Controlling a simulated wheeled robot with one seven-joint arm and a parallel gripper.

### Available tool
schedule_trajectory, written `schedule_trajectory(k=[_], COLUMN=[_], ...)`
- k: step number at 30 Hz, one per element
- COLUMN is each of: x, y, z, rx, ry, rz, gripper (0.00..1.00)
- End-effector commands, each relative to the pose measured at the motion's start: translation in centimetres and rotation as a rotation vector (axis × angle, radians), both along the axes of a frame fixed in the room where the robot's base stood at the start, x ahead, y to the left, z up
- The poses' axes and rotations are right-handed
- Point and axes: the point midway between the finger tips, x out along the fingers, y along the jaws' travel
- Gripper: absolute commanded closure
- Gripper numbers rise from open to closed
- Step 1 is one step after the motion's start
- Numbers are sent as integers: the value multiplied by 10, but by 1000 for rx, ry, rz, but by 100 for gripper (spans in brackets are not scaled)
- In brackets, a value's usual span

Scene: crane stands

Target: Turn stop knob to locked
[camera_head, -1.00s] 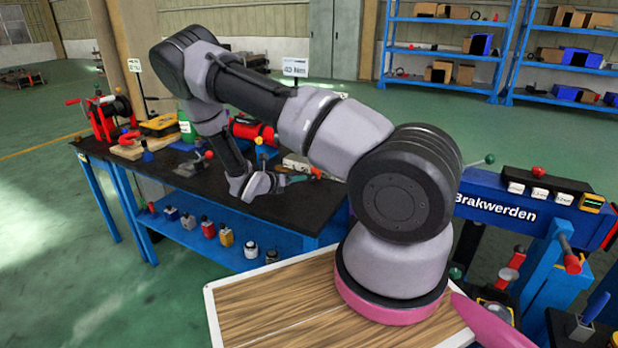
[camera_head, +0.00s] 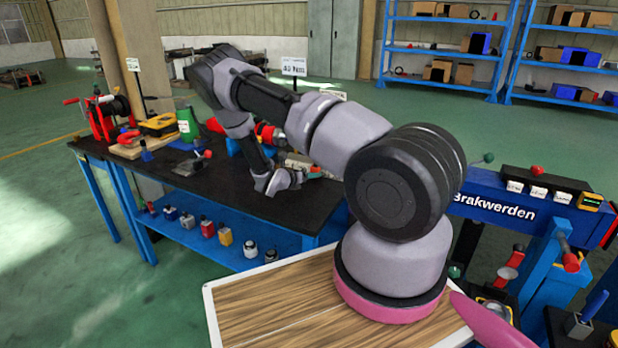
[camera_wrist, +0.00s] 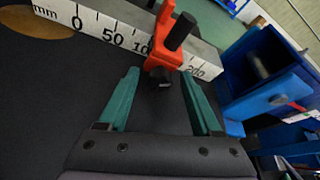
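In the wrist view a red-orange stop (camera_wrist: 164,38) sits on a white scale bar (camera_wrist: 100,27) marked in mm. A black cylindrical handle (camera_wrist: 180,31) stands out from the stop's upper part, and a dark knob-like piece (camera_wrist: 160,77) shows at its lower front. I cannot tell which is the stop knob or whether it is locked. My gripper (camera_wrist: 160,74) has green fingers spread apart, one on each side of the dark lower piece, with no clear contact. In the head view my gripper (camera_head: 312,174) is small, over the dark bench near the scale bar.
The black bench (camera_head: 240,203) carries a green bottle (camera_head: 187,125), a yellow case (camera_head: 160,124) and a red reel (camera_head: 103,115) at left. A blue structure (camera_wrist: 262,75) stands close on the right in the wrist view. A blue Brakwerden stand (camera_head: 480,201) is right of my arm.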

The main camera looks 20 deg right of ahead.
Motion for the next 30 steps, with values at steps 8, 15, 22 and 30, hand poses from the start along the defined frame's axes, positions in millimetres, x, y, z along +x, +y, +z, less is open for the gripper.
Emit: schedule_trajectory(k=[8,15,22,30], x=[0,-1,-2,-3], y=[0,0,-1,-2], z=[0,0,1,1], rx=[0,25,105,221], ry=[-1,-31,-134,-281], rz=[0,-1,-2,0], gripper=[100,100,100,100])
